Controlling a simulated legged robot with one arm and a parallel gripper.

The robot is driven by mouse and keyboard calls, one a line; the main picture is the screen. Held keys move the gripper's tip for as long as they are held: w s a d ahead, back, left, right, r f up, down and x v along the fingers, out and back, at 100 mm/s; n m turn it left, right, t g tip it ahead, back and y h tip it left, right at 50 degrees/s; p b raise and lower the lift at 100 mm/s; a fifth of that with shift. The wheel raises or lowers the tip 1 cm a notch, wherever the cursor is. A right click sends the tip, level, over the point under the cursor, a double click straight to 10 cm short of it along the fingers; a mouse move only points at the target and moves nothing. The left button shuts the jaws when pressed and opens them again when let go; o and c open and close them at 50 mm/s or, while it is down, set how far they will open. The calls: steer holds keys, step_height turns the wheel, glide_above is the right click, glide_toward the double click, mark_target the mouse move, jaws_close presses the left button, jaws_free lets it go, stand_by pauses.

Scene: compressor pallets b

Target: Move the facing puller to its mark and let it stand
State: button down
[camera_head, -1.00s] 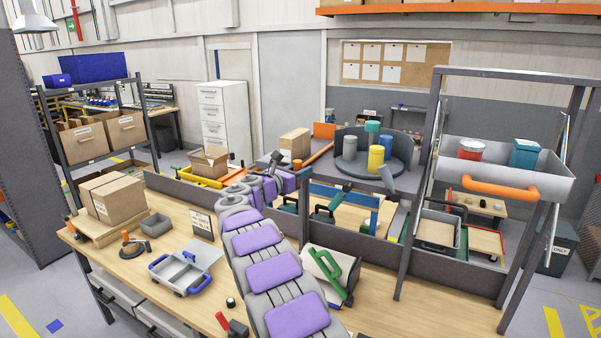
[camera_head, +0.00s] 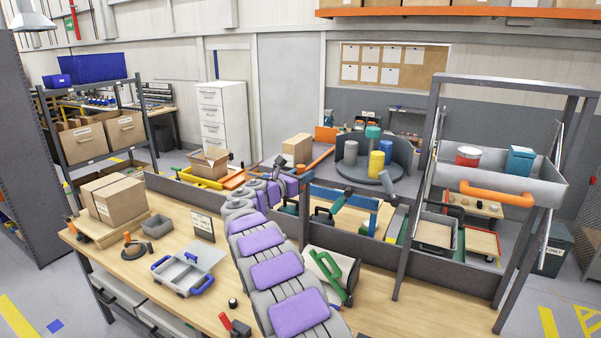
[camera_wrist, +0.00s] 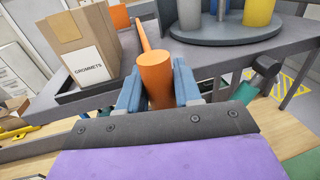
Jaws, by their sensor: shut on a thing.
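An orange tool with a thick cylindrical grip (camera_wrist: 155,82) and a thin shaft is in my gripper (camera_wrist: 157,88); I take it as the facing puller. The shaft points away and up to the left in the wrist view. The blue fingers are shut on the grip from both sides. In the head view my gripper (camera_head: 302,176) is past the bench's back rail, and the orange tool (camera_head: 321,158) shows beyond it. I cannot make out its mark. Whether the tool touches the surface beneath is unclear.
A grommets carton (camera_wrist: 80,45) stands left of the tool, also in the head view (camera_head: 297,149). A round grey turntable (camera_head: 350,173) with several cylinders is to the right. A grey metal frame with a tray (camera_head: 545,187) stands at the right.

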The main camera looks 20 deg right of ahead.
steer(key=shift+a+r, duration=0.15)
steer(key=shift+r, duration=0.25)
steer(key=c, duration=1.2)
jaws_free()
steer(key=o, duration=0.3)
steer(key=shift+w+a+f, duration=0.1)
steer(key=shift+f, duration=0.05)
steer(key=shift+s+a+f, duration=0.15)
steer(key=shift+s+a, duration=0.1)
steer(key=shift+a, duration=0.25)
steer(key=b+v, duration=0.2)
steer(key=v, duration=1.4)
steer(key=shift+s+a, duration=0.15)
